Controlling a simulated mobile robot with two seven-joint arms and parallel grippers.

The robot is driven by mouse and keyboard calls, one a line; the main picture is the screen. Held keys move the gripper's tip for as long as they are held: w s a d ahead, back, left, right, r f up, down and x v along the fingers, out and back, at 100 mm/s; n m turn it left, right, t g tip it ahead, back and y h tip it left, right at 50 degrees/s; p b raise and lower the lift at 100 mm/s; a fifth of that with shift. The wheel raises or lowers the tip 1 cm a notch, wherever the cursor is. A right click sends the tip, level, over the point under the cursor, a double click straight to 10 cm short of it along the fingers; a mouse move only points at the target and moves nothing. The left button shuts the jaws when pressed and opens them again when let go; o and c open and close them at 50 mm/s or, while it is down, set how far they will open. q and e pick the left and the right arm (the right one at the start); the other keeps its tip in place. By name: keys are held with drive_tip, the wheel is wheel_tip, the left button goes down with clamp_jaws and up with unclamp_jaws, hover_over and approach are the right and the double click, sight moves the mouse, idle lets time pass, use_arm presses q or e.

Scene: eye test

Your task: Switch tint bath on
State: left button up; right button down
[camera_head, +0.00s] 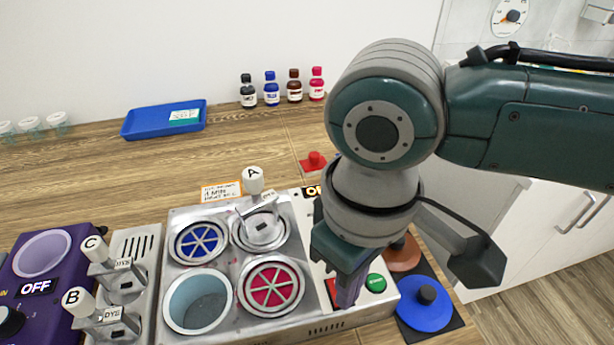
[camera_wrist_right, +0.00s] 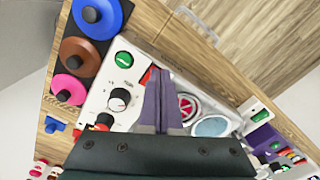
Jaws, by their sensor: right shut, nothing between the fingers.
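A silver bath unit (camera_head: 240,327) stands on the wooden counter, with several round wells. Its white side panel carries a green button (camera_head: 376,283), a red button (camera_head: 332,288) and, in the right wrist view, a dial knob (camera_wrist_right: 119,98). A display at its back starts with "O"; my arm hides the rest. A purple unit (camera_head: 75,245) at the left reads OFF and has a black knob (camera_head: 9,320). No readable label says which is the tint bath. My right gripper (camera_head: 346,303) is shut and empty, pointing down at the panel between the red and green buttons; contact is unclear.
Handles A (camera_head: 253,180), B (camera_head: 78,301) and C (camera_head: 95,248) stick up from dye holders. A blue-lidded disc (camera_head: 425,312) and a brown disc (camera_head: 403,254) lie right of the bath. Several bottles (camera_head: 270,90) and a blue tray (camera_head: 140,122) stand behind.

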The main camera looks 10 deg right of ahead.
drive_tip(key=shift+f+b, duration=0.45)
drive_tip(key=shift+f, duration=0.35)
wheel_tip(320, 180, up, 7)
drive_tip(key=p, duration=0.8)
idle(0.4)
